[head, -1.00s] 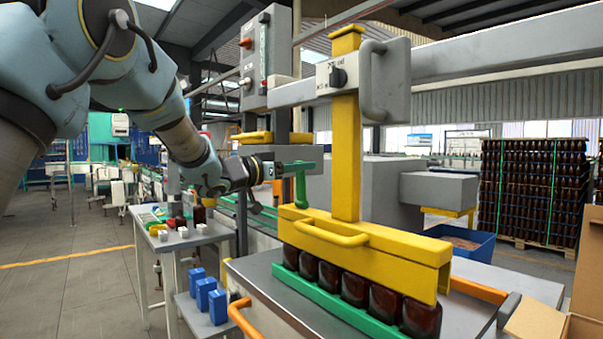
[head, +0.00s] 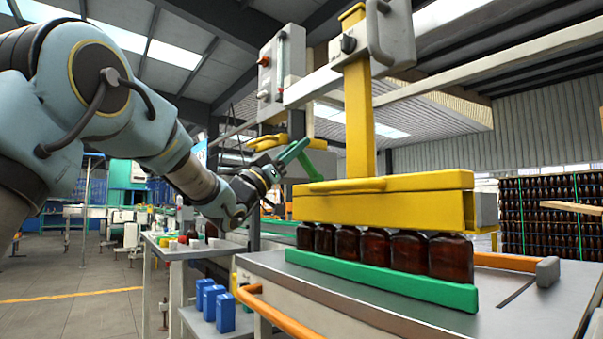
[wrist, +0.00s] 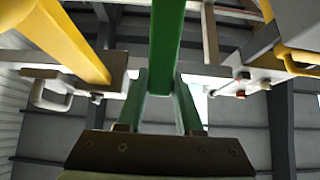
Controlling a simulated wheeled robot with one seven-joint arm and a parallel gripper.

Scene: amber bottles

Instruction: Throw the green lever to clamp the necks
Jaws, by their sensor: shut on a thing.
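The green lever (head: 317,164) is a thick green bar beside the grey control post, slanting down to the right from my gripper. My gripper (head: 296,150) has green fingers and is shut on the lever, pointing up and to the right. In the wrist view the lever (wrist: 166,40) runs upward from between the two fingers of my gripper (wrist: 163,88). A yellow clamp head (head: 390,204) sits over a row of amber bottles (head: 408,250). Their bodies show below it. Their necks are hidden, so I cannot tell whether they are gripped.
A green rail (head: 385,280) runs along the front of the bottles on a grey machine table (head: 520,300). An orange handle (head: 262,314) sticks out at its left. Blue boxes (head: 212,304) stand on a low shelf. A bottle pallet (head: 540,215) stands far right.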

